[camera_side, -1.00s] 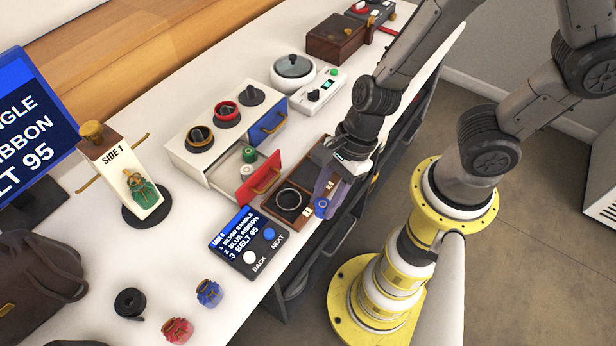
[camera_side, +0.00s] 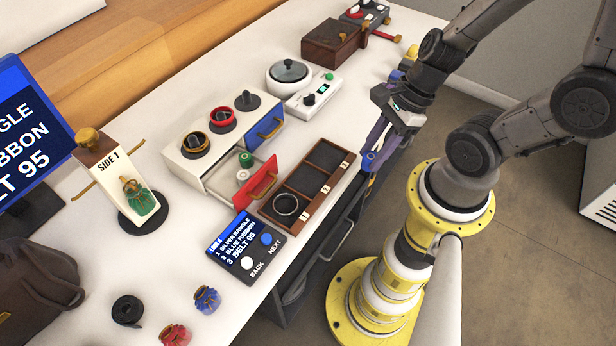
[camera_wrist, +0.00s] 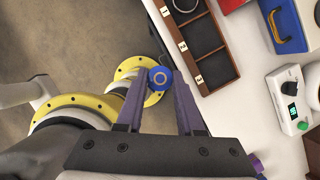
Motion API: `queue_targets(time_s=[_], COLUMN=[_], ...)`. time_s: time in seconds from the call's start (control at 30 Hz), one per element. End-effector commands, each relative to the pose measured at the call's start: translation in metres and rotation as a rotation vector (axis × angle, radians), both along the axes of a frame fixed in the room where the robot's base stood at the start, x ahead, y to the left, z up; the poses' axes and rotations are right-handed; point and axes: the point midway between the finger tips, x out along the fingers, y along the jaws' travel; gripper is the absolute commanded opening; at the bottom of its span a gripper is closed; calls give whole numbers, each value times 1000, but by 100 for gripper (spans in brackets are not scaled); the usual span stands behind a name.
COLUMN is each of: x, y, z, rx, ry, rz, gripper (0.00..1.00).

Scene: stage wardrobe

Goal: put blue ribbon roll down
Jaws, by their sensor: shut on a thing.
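The blue ribbon roll (camera_side: 369,156) is held at the tips of my gripper (camera_side: 373,160). The wrist view shows the roll (camera_wrist: 160,77) between the two purple fingers, over the floor and my yellow base, just off the table's front edge. A brown tray (camera_side: 325,194) with three numbered compartments lies to the left of my gripper; it also shows in the wrist view (camera_wrist: 202,86). A silver bangle (camera_side: 286,204) lies in compartment 1. Compartments 2 and 3 look empty. My gripper is shut on the roll, apart from the tray.
A list panel (camera_side: 240,240) shows silver bangle, blue ribbon and belt 95. Behind the tray, a small cabinet has an open red-fronted drawer (camera_side: 262,180). A white pot (camera_side: 288,75) and control box (camera_side: 313,97) stand farther back. A black roll (camera_side: 127,310) lies near the front left.

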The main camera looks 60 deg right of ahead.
Motion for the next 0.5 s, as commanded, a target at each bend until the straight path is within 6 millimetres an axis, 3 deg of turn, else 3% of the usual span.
queue_targets(time_s=[0.5], x=[96], y=[18], z=[-55], rx=[0], ry=[6], rz=[1], gripper=[0])
